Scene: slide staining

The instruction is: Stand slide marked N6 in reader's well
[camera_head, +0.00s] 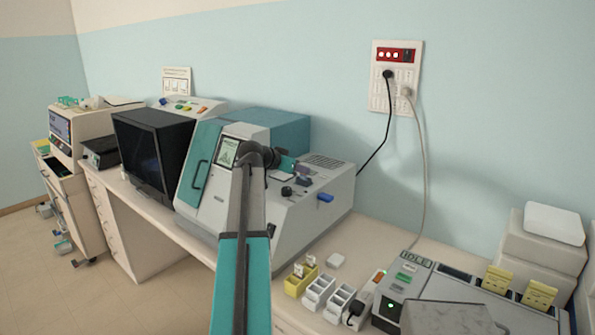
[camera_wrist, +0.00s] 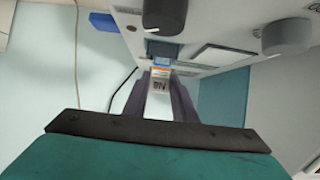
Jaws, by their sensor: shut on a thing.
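My gripper (camera_wrist: 161,76) is shut on a small slide (camera_wrist: 160,85) whose white label reads N6, upside down in the wrist view. The label has an orange band, and the slide's far end is hard to make out. In the head view my gripper (camera_head: 300,170) is over the top of a large grey and teal machine (camera_head: 318,218) with a lit screen, and the slide is too small to tell there. In the wrist view a blue-teal block (camera_wrist: 163,52) on this machine lies just beyond the slide. I cannot tell whether they touch, and no well opening shows clearly.
Dark knobs (camera_wrist: 287,33) stand on the machine near my gripper. A yellow rack (camera_head: 298,284) and white racks (camera_head: 318,292) stand on the bench in front. A device marked IDLE (camera_head: 404,280) is at the right. Cables hang from the wall panel (camera_head: 396,78).

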